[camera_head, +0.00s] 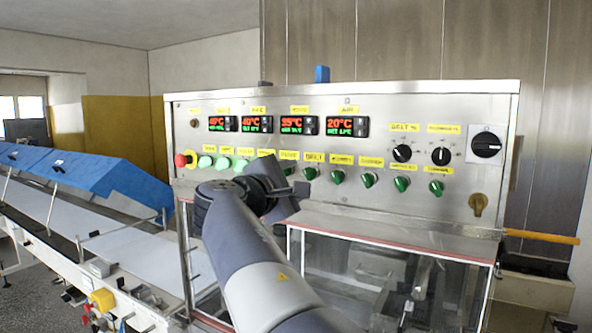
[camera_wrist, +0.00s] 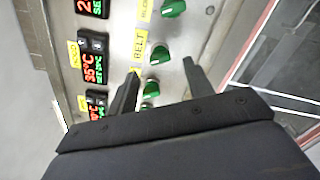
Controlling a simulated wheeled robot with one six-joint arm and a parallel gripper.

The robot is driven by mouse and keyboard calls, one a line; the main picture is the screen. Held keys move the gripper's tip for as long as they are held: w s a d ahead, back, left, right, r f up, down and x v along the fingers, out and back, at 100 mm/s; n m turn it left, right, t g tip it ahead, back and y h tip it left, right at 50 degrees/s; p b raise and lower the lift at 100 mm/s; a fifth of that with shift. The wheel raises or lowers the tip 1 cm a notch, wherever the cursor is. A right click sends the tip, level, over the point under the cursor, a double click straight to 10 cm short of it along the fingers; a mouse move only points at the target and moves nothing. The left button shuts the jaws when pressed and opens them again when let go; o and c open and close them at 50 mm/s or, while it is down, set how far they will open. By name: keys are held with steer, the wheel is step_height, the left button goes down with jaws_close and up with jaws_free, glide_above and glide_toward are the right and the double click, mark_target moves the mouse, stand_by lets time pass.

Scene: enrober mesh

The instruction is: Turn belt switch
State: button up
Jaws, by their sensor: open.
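The belt switch (camera_head: 310,173) is a green knob under a yellow BELT label (camera_head: 315,157) on the steel control panel. In the wrist view, the green belt knob (camera_wrist: 160,55) stands beside its BELT label (camera_wrist: 139,44), just past the fingertips. My gripper (camera_wrist: 160,68) is open, with one finger on the label side and one on the opposite side of the knob row. No contact with the belt knob shows. In the head view my arm covers part of the knob row left of the belt switch.
More green knobs (camera_head: 338,177) sit close along the row. A red emergency stop (camera_head: 181,160) is at the panel's left end. A ledge and a red-edged clear cover (camera_head: 390,240) jut out below the panel. A blue-covered conveyor (camera_head: 85,175) stands at left.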

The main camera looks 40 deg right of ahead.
mark_target(307, 175)
steer(key=p+x, duration=0.1)
steer(key=x, duration=0.3)
steer(key=shift+w+d, duration=0.1)
steer(key=shift+d, duration=0.3)
steer(key=c, duration=1)
